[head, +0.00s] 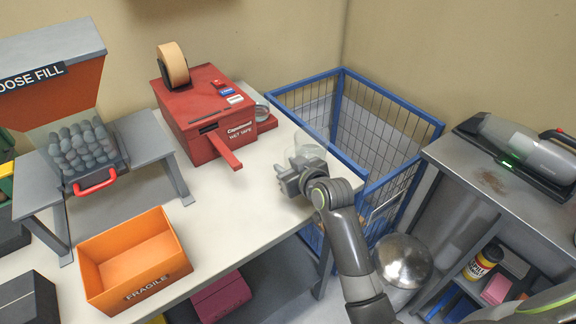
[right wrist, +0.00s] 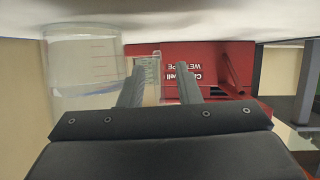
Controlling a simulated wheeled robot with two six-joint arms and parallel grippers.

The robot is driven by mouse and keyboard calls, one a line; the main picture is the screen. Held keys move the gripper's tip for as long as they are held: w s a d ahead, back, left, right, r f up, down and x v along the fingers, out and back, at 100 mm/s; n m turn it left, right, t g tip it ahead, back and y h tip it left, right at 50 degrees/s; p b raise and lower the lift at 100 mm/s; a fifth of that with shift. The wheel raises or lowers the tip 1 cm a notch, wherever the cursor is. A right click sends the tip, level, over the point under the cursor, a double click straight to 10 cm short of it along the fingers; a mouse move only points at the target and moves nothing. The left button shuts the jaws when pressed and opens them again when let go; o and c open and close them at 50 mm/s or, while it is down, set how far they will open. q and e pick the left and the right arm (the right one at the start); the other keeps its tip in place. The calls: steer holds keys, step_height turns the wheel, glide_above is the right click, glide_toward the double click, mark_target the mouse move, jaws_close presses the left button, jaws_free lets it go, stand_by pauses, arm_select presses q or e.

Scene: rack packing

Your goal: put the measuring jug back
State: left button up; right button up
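The measuring jug (head: 310,150) is clear and stands on the pale bench near its right edge, partly hidden behind my right gripper (head: 284,182). In the right wrist view, which is upside down, the jug (right wrist: 85,65) with its faint red marks fills the left side. Its clear upright handle (right wrist: 152,72) shows between the two fingers of my right gripper (right wrist: 160,85). The fingers are apart, with a gap on the right side of the handle. I cannot tell whether the left finger touches it. My left gripper is not in view.
A red tape dispenser (head: 205,118) stands behind the jug, with a round clear-and-grey item (head: 258,105) beside it. A blue wire cage (head: 372,185) adjoins the bench on the right. An orange bin (head: 135,262) sits front left. A handheld vacuum (head: 520,150) lies on a grey shelf unit.

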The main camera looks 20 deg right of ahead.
steer(key=shift+r, duration=0.2)
steer(key=v, duration=1.2)
steer(key=shift+d+f, duration=0.1)
steer(key=s+d+f+m+g+h, duration=0.1)
steer(key=s+d+f+g+h, duration=0.25)
steer(key=s, duration=0.55)
steer(key=s+d+f+m+g, duration=0.25)
steer(key=s+d+f, duration=0.25)
steer(key=s+f, duration=0.3)
steer(key=s+d+f+m+g+h, duration=0.1)
steer(key=s+d+f+g+h, duration=0.2)
steer(key=s, duration=0.7)
step_height(320, 180, down, 25)
steer(key=d+g+y, duration=0.2)
steer(key=s+a+f, duration=0.1)
steer(key=s+f, duration=1.3)
steer(key=f, duration=0.2)
steer(key=shift+s+f+g, duration=0.35)
steer(key=shift+s+g, duration=0.05)
